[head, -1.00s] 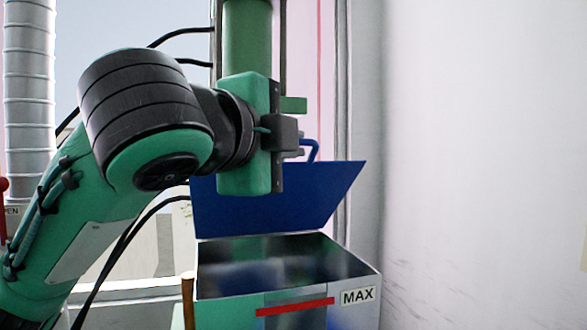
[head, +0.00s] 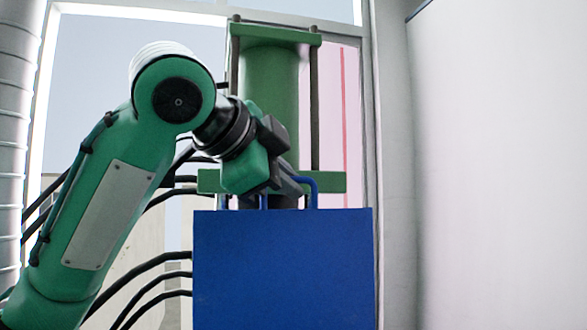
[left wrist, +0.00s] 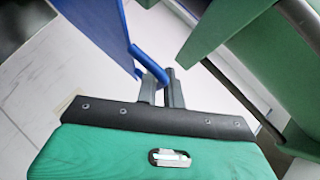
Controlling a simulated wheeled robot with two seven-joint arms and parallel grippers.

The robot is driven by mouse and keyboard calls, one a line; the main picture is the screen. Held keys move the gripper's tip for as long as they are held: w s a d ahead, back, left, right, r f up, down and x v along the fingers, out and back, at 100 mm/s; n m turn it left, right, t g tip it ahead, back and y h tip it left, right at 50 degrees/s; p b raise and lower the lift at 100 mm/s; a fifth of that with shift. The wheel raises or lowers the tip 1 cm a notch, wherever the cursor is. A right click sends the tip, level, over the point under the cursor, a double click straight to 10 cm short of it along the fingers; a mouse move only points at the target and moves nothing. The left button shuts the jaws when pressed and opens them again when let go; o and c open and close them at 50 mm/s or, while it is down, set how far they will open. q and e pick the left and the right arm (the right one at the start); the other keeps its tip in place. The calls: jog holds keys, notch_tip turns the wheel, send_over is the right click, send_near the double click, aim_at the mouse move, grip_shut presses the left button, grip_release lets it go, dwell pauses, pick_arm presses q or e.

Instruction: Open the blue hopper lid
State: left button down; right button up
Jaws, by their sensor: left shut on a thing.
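The blue hopper lid (head: 285,270) stands raised, its broad flat face toward me in the head view, filling the lower middle. Its blue bar handle (head: 316,190) sticks up at the top edge. My left gripper (head: 293,185) is shut on this handle, just above the lid's top edge. The hopper box is not visible in the head view now. My right gripper is not in view.
A green press column (head: 270,95) with a green cross plate (head: 330,182) stands close behind the lid and gripper. Black hoses (head: 150,270) run to the left of the lid. A white wall (head: 490,160) is at the right. A grey ribbed duct (head: 10,130) stands at the far left.

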pick_arm(q)
jog(key=shift+w+a+f+n+g+p, duration=0.15)
jog(key=shift+w+a+g, duration=0.05)
jog(key=shift+w, duration=0.4)
jog(key=shift+w+a+f+n+g+p, duration=0.1)
jog(key=shift+w+a+g+p, duration=0.1)
jog(key=shift+w, duration=0.4)
jog(key=shift+w+a+f+n+g+p, duration=0.1)
jog(key=shift+w+a+f+n+g, duration=0.1)
jog(key=shift+w, duration=0.4)
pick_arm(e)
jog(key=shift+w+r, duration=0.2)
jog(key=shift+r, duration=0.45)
pick_arm(q)
jog(key=shift+d, duration=0.1)
jog(key=c, duration=1.7)
grip_release()
jog(key=shift+c, duration=0.2)
jog(key=shift+o, duration=1.1)
jog(key=shift+r, duration=0.1)
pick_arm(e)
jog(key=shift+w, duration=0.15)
